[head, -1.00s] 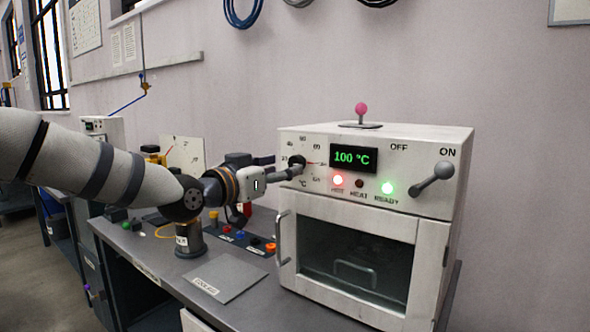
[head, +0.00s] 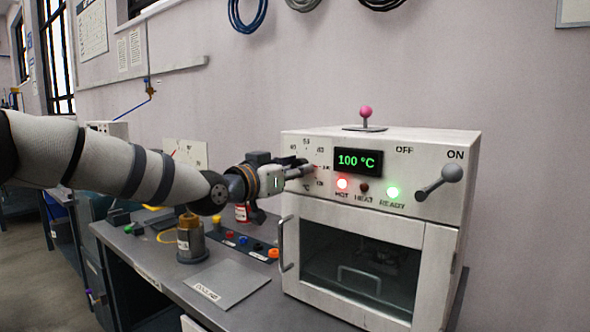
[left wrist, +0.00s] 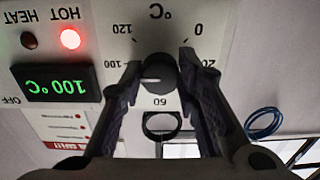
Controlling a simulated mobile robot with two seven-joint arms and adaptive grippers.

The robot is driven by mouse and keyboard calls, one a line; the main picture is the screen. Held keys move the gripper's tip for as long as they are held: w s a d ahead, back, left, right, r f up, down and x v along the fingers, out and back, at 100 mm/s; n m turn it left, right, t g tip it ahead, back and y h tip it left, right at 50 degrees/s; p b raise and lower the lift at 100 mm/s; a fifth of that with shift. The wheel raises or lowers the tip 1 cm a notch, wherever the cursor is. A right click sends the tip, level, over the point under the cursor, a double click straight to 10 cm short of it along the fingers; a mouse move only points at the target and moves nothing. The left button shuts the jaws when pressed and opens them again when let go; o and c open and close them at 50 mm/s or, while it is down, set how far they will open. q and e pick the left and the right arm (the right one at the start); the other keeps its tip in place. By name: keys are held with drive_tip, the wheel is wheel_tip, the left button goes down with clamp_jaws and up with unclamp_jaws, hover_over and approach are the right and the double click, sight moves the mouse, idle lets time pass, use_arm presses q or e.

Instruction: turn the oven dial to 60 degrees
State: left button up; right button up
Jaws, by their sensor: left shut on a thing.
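The oven dial (left wrist: 160,73) is a round dark knob on a white scale plate marked in °C. It sits between the two fingers of my left gripper (left wrist: 160,68), which is shut on it. A pale line on the knob points toward the 100 side in the left wrist view, where the scale appears upside down. In the head view my left gripper (head: 306,172) reaches the upper left of the oven front and mostly hides the dial. The oven display (head: 358,161) reads 100 °C. My right gripper is not in view.
The white oven (head: 300,215) has lit red HOT and green READY lamps, a dark HEAT lamp, an ON/OFF lever (head: 438,182) at the right and a pink-knobbed lever (head: 366,115) on top. A grey cylinder (head: 190,240) and coloured buttons stand on the bench below my arm.

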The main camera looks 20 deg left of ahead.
use_arm(q)
drive_tip(key=shift+n, duration=0.3)
drive_tip(key=n+b, duration=0.1)
drive_tip(key=n, duration=1.5)
drive_tip(key=shift+d+f+n, duration=0.1)
drive_tip(key=shift+d+n, duration=0.05)
drive_tip(key=shift+n, duration=0.25)
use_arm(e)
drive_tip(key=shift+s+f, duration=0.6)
use_arm(q)
drive_tip(key=o, duration=1.2)
drive_tip(key=shift+s, duration=0.1)
